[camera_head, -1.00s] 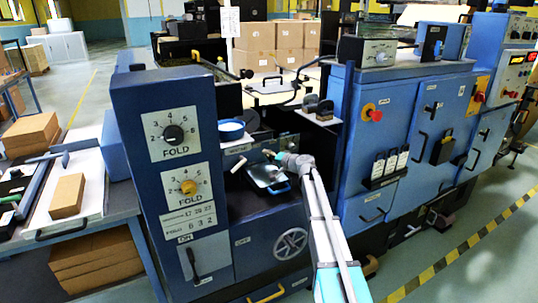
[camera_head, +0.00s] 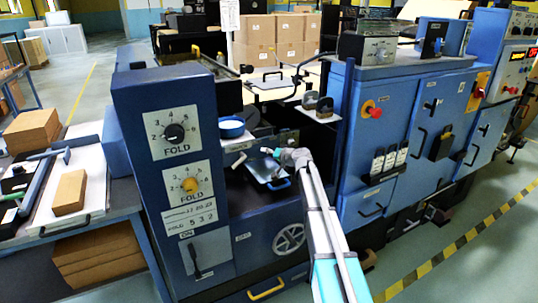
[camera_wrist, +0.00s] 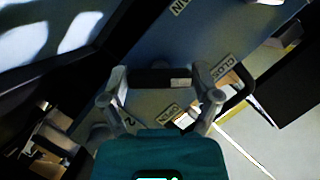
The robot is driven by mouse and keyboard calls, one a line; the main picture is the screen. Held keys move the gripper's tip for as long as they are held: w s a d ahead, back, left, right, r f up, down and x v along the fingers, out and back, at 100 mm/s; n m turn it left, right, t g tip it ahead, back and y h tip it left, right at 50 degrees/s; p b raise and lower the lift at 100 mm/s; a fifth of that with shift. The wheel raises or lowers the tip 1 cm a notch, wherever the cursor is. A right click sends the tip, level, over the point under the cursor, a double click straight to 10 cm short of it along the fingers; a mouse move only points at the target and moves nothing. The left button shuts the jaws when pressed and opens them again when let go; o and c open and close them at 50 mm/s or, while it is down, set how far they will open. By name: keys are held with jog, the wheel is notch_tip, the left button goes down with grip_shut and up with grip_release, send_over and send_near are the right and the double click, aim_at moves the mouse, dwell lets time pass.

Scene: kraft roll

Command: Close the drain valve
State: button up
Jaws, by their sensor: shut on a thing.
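My gripper (camera_wrist: 160,76) is shut on a dark bar-like part (camera_wrist: 152,80), which spans between its two fingers in the wrist view. This looks like the handle of the drain valve. A blue panel behind it carries labels reading DRAIN (camera_wrist: 180,5), CLOSE (camera_wrist: 222,68) and what looks like OPEN (camera_wrist: 172,111). In the head view, my gripper (camera_head: 283,156) reaches into the recess of the blue machine, beside a silver tray (camera_head: 261,172). The handle is too small and covered to make out there, and I cannot tell its exact angle.
A blue cabinet with FOLD dials (camera_head: 174,133) stands left of my arm. A spoked handwheel (camera_head: 289,240) is below. A larger blue machine (camera_head: 358,200) stands close on the right.

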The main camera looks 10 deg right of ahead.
jog(key=o, duration=1)
jog(key=shift+a, duration=0.15)
jog(key=shift+c, duration=0.2)
